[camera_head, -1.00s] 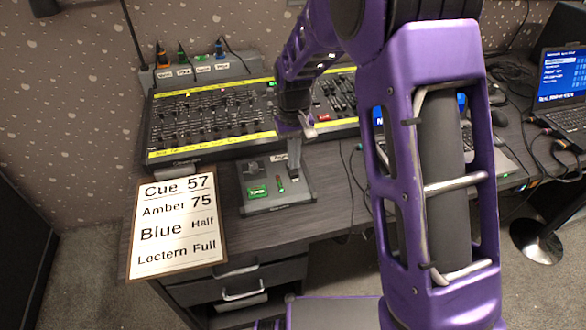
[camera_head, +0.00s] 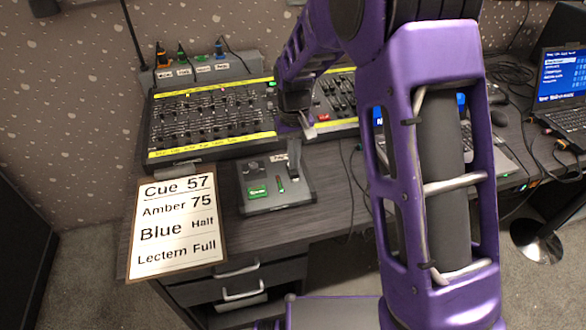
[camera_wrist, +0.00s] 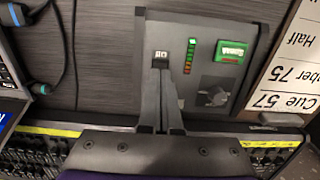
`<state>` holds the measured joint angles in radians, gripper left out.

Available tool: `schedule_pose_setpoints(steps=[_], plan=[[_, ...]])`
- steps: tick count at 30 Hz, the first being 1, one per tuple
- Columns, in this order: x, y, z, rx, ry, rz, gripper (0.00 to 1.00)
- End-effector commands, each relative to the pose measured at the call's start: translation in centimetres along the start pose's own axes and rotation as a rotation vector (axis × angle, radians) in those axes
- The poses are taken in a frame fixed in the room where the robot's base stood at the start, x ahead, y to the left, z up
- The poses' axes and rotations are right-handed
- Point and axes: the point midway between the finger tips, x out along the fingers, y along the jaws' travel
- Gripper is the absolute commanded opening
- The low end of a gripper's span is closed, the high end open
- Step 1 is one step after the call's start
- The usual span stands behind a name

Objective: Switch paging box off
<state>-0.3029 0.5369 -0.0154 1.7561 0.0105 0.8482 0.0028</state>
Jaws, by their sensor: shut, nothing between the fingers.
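The paging box (camera_head: 300,200) is a grey box with a sloped top on the desk, in front of the mixing desk. It carries a green lit button (camera_head: 257,190), a narrow level strip (camera_head: 281,184) and a dark knob. In the wrist view the paging box (camera_wrist: 240,20) shows the green button (camera_wrist: 230,51) and the strip (camera_wrist: 190,57) of green and red lights. My gripper (camera_head: 294,178) is shut and empty, pointing down at the right part of the box. In the wrist view its fingertips (camera_wrist: 160,68) cover the box beside a small white label. Whether they touch it, I cannot tell.
The mixing desk (camera_head: 210,118) with many faders stands behind the box. A cue sheet (camera_head: 175,245) lies at the desk's front left. Cables and a laptop (camera_head: 565,80) are to the right. Bare desk (camera_head: 335,185) shows right of the box.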

Motion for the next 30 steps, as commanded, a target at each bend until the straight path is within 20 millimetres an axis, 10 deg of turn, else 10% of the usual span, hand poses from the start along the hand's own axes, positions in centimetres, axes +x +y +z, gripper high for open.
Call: schedule_pose_setpoints(steps=[30], plan=[[1.6, 0.0, 0.0, 0.0, -0.001, 0.0, 0.0]])
